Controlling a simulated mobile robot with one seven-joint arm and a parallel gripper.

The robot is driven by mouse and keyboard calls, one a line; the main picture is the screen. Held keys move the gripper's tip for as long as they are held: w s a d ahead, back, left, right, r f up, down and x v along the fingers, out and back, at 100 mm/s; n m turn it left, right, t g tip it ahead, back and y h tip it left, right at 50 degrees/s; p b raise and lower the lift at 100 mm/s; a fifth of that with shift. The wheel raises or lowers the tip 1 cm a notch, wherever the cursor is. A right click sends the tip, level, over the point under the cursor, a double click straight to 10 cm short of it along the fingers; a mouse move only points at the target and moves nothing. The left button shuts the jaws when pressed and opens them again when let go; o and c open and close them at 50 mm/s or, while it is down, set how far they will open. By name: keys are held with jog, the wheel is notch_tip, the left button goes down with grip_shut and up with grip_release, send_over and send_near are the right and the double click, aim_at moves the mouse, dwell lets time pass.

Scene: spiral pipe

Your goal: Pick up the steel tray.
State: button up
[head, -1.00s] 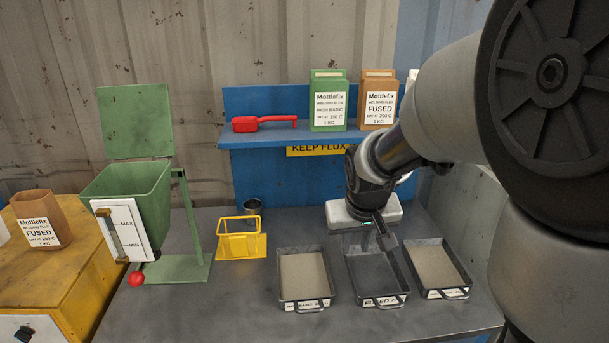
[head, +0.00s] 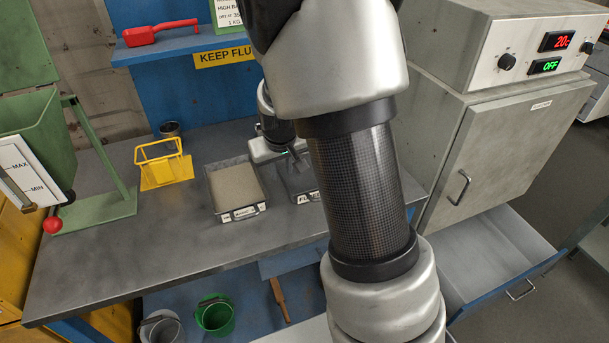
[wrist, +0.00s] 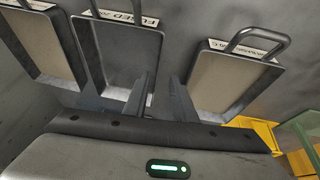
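Three steel trays with front handles stand on the bench. The middle tray (head: 297,185), labelled FUSED, looks empty and is partly hidden by my arm; the wrist view shows its bare inside (wrist: 118,55). The left tray (head: 239,213) holds pale, sandy flux and appears on the right in the wrist view (wrist: 193,85). The third tray (wrist: 70,45) is behind my arm in the head view. My gripper (wrist: 161,95) is open and points down at the middle tray. Its fingers appear on either side of that tray's side wall; contact cannot be told.
A yellow wire stand (head: 166,168) and a green hopper (head: 38,150) stand to the left. An oven (head: 505,130) reading OFF is at the right, above an open drawer (head: 500,255). A blue shelf (head: 165,50) is behind. The bench front left is clear.

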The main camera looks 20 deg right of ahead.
jog(key=x, duration=0.3)
jog(key=shift+s+d+f, duration=0.1)
jog(key=shift+d, duration=0.1)
jog(key=shift+w+f+b, duration=0.25)
jog(key=shift+f+b, duration=0.05)
jog(key=shift+f, duration=0.15)
grip_shut()
jog(key=shift+r, duration=0.1)
